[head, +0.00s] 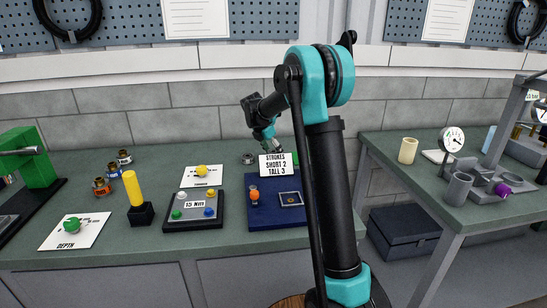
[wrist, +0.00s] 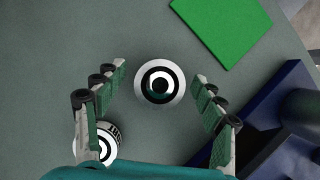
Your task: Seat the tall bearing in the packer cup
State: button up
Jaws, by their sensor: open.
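In the wrist view a round metal bearing (wrist: 160,84) with a dark ring lies on the bench between and ahead of my fingertips. My gripper (wrist: 160,75) is open and empty, its fingers apart from the bearing on both sides. I cannot tell which is the tall one. In the head view my gripper (head: 274,147) is low over the back of the bench, and a grey bearing (head: 248,158) lies to its left. I cannot tell which vessel is the packer cup; a grey cup (head: 458,189) stands on the right bench.
A navy tray (head: 262,212) and sign (head: 279,165) are close in front of my gripper. A green plate (wrist: 220,30) lies beside it. Button box (head: 194,210), yellow post (head: 133,188), several banded bearings (head: 102,187) and a green press (head: 36,160) are further left.

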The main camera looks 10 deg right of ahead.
jog(key=c, duration=1.6)
grip_shut()
jog(key=shift+r, duration=0.2)
